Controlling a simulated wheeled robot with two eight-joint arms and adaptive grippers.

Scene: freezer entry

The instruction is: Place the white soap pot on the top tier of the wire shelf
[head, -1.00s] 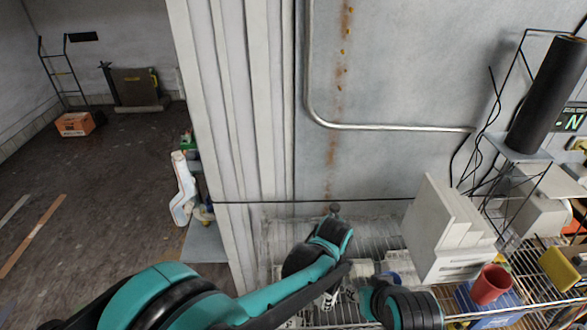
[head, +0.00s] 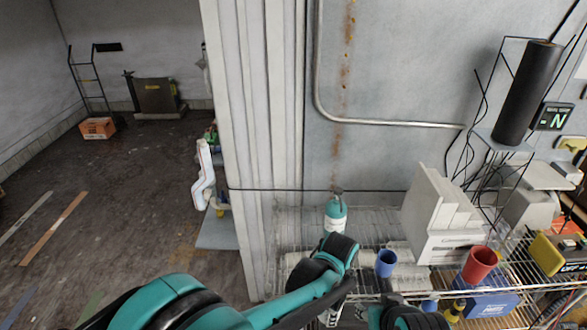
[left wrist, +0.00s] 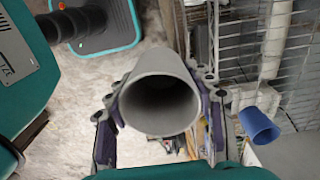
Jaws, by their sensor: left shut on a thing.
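My left gripper (left wrist: 160,110) is shut on a pale grey-white, round, hollow pot (left wrist: 160,82), which looks like the white soap pot. Its open mouth faces the left wrist camera, with dark finger pads on both sides of it. In the head view my teal and black left arm reaches to the lower middle and covers most of this gripper; I cannot clearly make out the pot there. The wire shelf (head: 375,222) stands against the wall, its mesh top tier partly covered by my arm. My right gripper is not in view.
Bare mesh shows between the bottle and the machine.

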